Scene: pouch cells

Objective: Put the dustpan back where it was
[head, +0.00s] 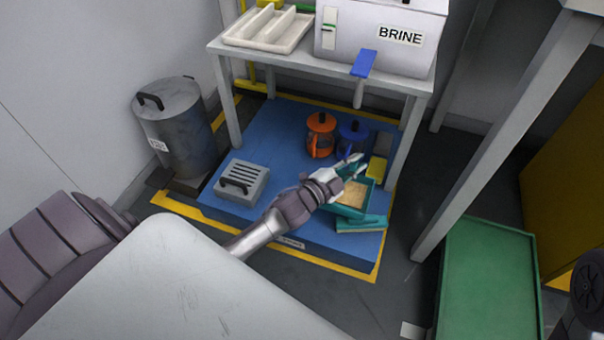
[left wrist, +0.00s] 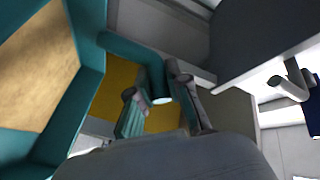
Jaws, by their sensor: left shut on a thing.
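The teal dustpan (head: 345,210) shows in the head view over the right part of the low blue platform (head: 228,205), with a tan area inside its walls. In the left wrist view the dustpan (left wrist: 92,60) fills the left side, and its teal handle runs to the fingers. My left gripper (head: 354,168) is shut on this handle at the dustpan's far side. The fingers also show in the left wrist view (left wrist: 165,92). I cannot tell whether the dustpan touches the platform.
An orange jug (head: 320,135) and a blue jug (head: 352,138) stand behind the gripper. A grey slotted box (head: 242,182) is at left. The table (head: 290,62) with the BRINE box (head: 380,45) stands over the platform's back. A green surface (head: 488,285) is at right.

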